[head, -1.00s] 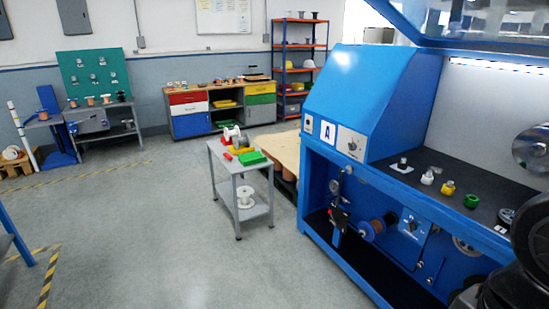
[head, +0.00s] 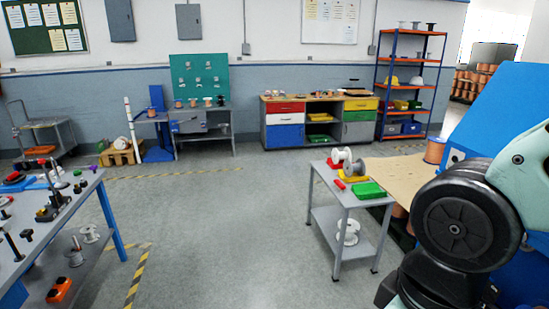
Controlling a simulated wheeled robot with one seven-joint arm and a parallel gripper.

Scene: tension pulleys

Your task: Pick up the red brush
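A small red object (head: 340,184) lies on the top of a grey cart, at its near left side beside a green block (head: 369,191). It is too small to tell whether it is the red brush. Other small red items show on the workbench at the left, one on a blue piece (head: 14,178); I cannot tell what they are. My arm fills the lower right of the head view, but my gripper at its end is not in view. No brush is clearly recognisable.
The grey cart (head: 324,208) also carries spools. A grey workbench with blue legs (head: 50,215) stands at the left edge. Cabinets (head: 285,131) and an orange shelf (head: 413,72) line the back wall. A blue machine is at right. The middle floor is clear.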

